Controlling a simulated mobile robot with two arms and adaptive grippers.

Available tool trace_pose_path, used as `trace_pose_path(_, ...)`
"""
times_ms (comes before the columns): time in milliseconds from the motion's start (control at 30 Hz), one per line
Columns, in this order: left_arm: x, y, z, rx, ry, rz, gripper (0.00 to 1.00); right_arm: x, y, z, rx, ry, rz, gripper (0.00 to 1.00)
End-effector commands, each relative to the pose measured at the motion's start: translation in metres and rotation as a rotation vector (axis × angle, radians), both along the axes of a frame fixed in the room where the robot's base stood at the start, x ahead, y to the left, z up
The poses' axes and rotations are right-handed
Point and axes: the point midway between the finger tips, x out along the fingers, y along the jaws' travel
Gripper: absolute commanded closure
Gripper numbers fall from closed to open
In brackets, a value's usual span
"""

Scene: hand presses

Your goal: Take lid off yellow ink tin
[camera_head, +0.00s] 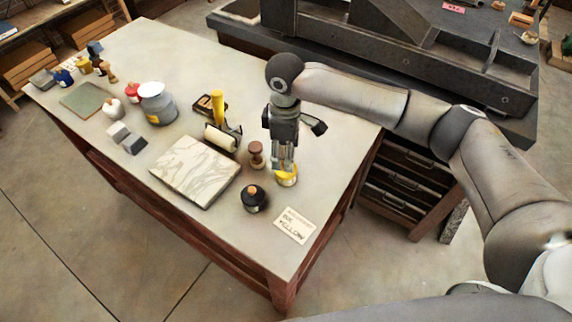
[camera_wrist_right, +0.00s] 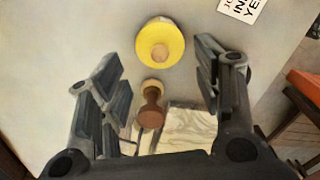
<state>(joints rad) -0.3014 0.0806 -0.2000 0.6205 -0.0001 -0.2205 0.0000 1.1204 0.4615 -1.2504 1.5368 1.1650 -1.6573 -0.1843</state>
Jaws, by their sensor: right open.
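The yellow ink tin (camera_head: 288,180) stands near the right end of the table, partly hidden by my right gripper in the head view. In the right wrist view its round yellow lid (camera_wrist_right: 163,36) with a tan knob (camera_wrist_right: 160,53) is seen from above, and the lid appears to be on. My right gripper (camera_head: 284,166) points down just over the tin. Its fingers are spread wide and hold nothing. In the wrist view the lid shows between and beyond the fingertips. I cannot tell the exact height gap. My left gripper is out of view.
A brown wooden-handled stamp (camera_head: 256,154) stands close beside the tin. A black pot (camera_head: 254,198) and a card (camera_head: 294,225) are nearer the front edge. A dark press (camera_head: 400,60) stands behind.

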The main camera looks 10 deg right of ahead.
Motion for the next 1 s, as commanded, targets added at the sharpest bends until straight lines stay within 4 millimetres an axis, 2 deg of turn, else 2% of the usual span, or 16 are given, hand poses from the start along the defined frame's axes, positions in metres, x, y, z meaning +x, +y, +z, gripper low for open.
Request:
trace_pose_path(133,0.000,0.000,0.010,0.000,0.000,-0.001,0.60,-0.001,-0.002,-0.021,-0.002,0.004,0.000,0.41)
trace_pose_path(300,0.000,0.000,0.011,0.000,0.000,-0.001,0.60,-0.001,-0.001,-0.042,-0.001,0.001,0.001,0.41)
trace_pose_path(567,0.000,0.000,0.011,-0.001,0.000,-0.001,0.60,-0.001,-0.001,-0.046,0.000,0.000,0.001,0.41)
trace_pose_path(900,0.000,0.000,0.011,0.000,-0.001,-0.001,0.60,-0.001,-0.001,-0.046,0.000,0.000,0.001,0.83)
trace_pose_path(1000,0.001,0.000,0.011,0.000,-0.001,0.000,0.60,-0.001,-0.001,-0.046,-0.001,0.000,0.001,0.89)
